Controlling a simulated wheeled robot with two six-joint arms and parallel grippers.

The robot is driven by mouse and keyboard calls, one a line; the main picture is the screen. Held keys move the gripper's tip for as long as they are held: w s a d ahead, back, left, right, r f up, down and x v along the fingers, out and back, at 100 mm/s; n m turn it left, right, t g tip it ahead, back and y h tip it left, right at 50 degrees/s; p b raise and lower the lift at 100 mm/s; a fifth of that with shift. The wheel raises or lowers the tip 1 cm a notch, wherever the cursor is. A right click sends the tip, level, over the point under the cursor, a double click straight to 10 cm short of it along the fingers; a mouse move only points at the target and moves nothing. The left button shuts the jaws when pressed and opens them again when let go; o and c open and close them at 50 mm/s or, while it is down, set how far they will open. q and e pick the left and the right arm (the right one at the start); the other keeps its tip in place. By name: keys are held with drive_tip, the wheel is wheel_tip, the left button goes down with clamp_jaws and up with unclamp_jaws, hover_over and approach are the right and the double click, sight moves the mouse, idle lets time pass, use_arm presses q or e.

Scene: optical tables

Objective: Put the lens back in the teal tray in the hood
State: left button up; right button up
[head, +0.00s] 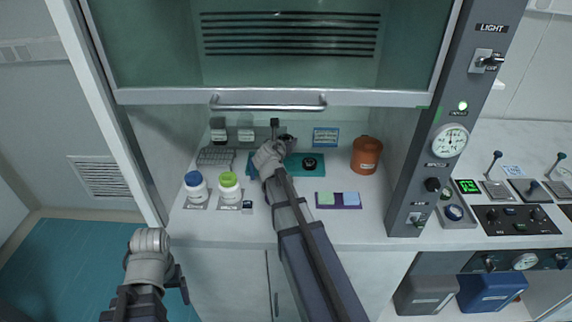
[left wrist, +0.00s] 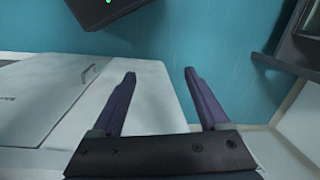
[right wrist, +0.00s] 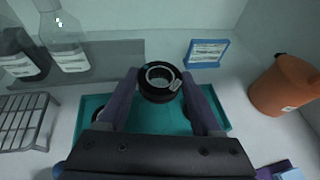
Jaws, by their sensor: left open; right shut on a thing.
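The lens (right wrist: 160,82) is a black ring mount with a clear centre. My right gripper (head: 282,146) is shut on it inside the hood, and the lens shows as a dark shape in the head view (head: 288,140). In the right wrist view the lens is above the teal tray (right wrist: 160,120); I cannot tell how high. The teal tray (head: 318,171) lies on the hood floor, partly hidden by my right arm. Another dark round piece (head: 310,162) sits in its right part. My left gripper (left wrist: 158,85) is open and empty, outside the hood.
An orange-brown jar (head: 366,155) stands right of the tray. A wire rack (head: 215,156) and blue-capped and green-capped bottles (head: 229,187) are to the left. A purple holder (head: 338,206) lies in front. The raised sash with its handle (head: 268,107) hangs above.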

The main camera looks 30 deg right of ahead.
use_arm(q)
drive_tip(key=shift+o, duration=1.4)
drive_tip(key=shift+f, duration=0.1)
use_arm(e)
drive_tip(key=shift+a, duration=0.1)
use_arm(q)
wheel_tip(320, 180, down, 10)
drive_tip(key=b, duration=1)
use_arm(e)
wheel_tip(320, 180, down, 10)
drive_tip(key=shift+f, duration=0.15)
drive_tip(key=o, duration=1.5)
